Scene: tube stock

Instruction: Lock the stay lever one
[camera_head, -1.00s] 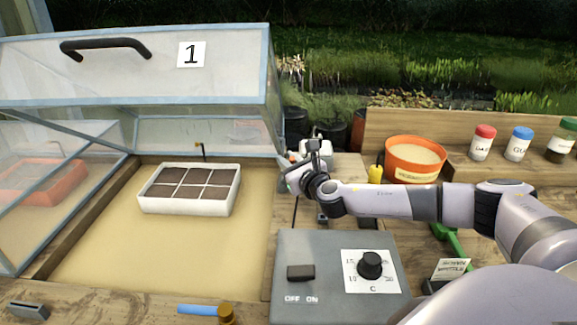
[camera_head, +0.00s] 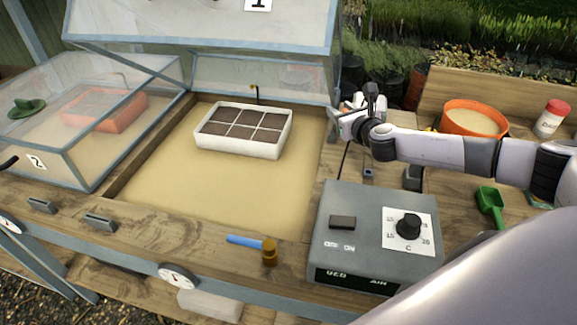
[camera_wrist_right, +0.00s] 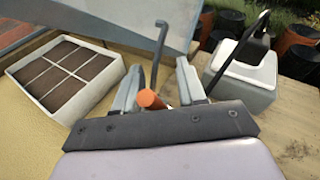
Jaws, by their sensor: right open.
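Lid one (camera_head: 200,30) of the cold frame stands raised, its clear panel tilted, with part of its "1" label at the top edge. In the right wrist view, a dark bent rod (camera_wrist_right: 156,60) with an orange end (camera_wrist_right: 150,99) looks like the stay lever. The orange end lies between the two fingers of my right gripper (camera_wrist_right: 159,84), which is open. In the head view my right gripper (camera_head: 347,113) is at the frame's right side by the raised lid and hides the lever there. My left gripper is not in view.
A white seed tray (camera_head: 262,147) sits on the sand inside the frame. A grey, white-topped container (camera_wrist_right: 245,85) stands right of my gripper. Closed frame two (camera_head: 75,140) is at left.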

